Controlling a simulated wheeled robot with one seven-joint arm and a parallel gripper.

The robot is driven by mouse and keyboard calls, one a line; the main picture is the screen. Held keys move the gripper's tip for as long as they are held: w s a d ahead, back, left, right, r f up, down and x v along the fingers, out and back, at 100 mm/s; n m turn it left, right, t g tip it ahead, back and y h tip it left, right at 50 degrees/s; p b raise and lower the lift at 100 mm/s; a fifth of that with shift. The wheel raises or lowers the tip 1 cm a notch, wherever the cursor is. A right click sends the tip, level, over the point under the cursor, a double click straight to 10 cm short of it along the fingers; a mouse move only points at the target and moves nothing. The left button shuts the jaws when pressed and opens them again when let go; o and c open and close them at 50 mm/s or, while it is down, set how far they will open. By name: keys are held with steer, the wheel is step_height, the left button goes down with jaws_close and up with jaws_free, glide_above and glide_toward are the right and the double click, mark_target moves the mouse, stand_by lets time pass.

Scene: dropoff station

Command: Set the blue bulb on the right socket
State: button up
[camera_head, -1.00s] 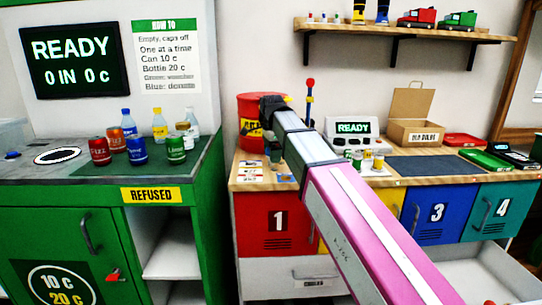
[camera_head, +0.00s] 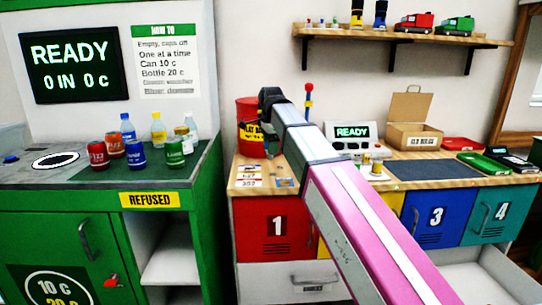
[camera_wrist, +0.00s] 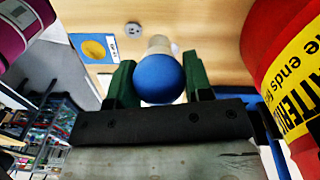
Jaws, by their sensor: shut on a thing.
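The blue bulb (camera_wrist: 159,78) is between the green fingers of my gripper (camera_wrist: 158,84) in the wrist view. Its blue dome faces the camera and its pale base points away, over the wooden bench. In the head view my gripper (camera_head: 270,138) is at the bench's left part, in front of the red drum; the bulb cannot be made out there. A white tester (camera_head: 352,143) with a green READY screen stands on the bench, right of my gripper. Dark openings show on its front, but I cannot tell which is the right socket.
The red drum (camera_head: 246,110) with a yellow label stands close beside my gripper, also in the wrist view (camera_wrist: 285,50). Picture cards (camera_head: 249,176) lie on the bench. Small yellow-and-white items (camera_head: 376,165) stand before the tester. A cardboard box (camera_head: 410,120) and dark mat (camera_head: 432,169) are further right.

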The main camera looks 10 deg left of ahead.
steer(key=s+a+r, duration=0.5)
steer(key=s+r, duration=0.1)
steer(key=s, duration=0.4)
steer(key=shift+s+a+r, duration=0.15)
steer(key=shift+a+r, duration=0.1)
steer(key=shift+r, duration=0.15)
steer(key=shift+s, duration=0.1)
